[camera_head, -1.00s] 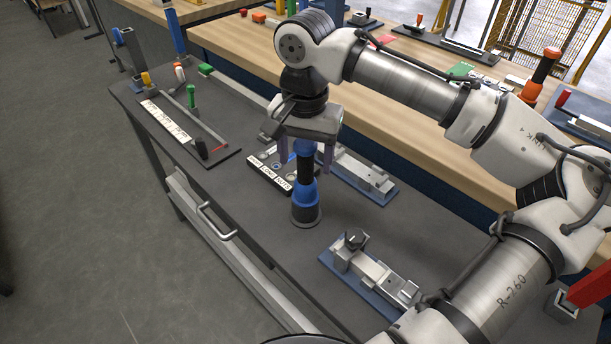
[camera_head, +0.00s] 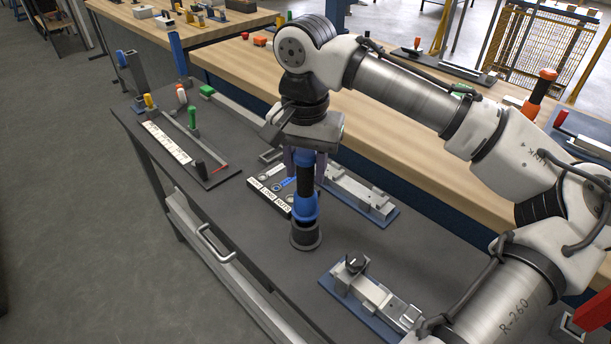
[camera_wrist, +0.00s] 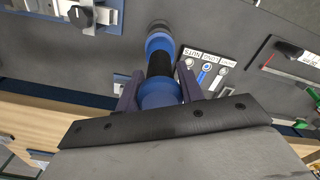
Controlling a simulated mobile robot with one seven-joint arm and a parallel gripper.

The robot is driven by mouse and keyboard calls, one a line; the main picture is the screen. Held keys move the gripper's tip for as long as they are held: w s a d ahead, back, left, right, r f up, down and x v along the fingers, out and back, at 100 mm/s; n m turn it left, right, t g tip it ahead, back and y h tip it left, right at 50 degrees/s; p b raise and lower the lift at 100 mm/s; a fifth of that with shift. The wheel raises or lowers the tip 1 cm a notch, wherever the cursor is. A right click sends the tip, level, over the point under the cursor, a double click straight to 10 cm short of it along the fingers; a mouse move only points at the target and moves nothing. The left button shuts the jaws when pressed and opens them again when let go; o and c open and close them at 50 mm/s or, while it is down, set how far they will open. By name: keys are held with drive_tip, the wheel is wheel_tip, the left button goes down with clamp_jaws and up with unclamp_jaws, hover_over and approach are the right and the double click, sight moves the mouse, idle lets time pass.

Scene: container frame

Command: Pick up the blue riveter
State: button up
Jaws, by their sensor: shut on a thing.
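The blue riveter (camera_head: 305,207) is upright, with blue ends and a black middle. My gripper (camera_head: 305,160) is above it and shut on its blue upper end. In the wrist view, the riveter (camera_wrist: 160,62) sits between the two purple fingers of my gripper (camera_wrist: 158,92). A dark round holder (camera_head: 305,236) is directly under the riveter on the dark grey table. The riveter's lower end is at the holder's mouth; I cannot tell whether its tip is still inside.
A labelled tray (camera_head: 268,190) stands close behind-left of the riveter. Metal fixtures on blue plates stand at right (camera_head: 362,196) and front right (camera_head: 370,293). A board with coloured handles (camera_head: 190,150) lies at the left. The table's front left is bare.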

wheel_tip(320, 180, up, 18)
drive_tip(key=shift+f, duration=0.25)
drive_tip(key=o, duration=0.4)
drive_tip(key=c, duration=0.4)
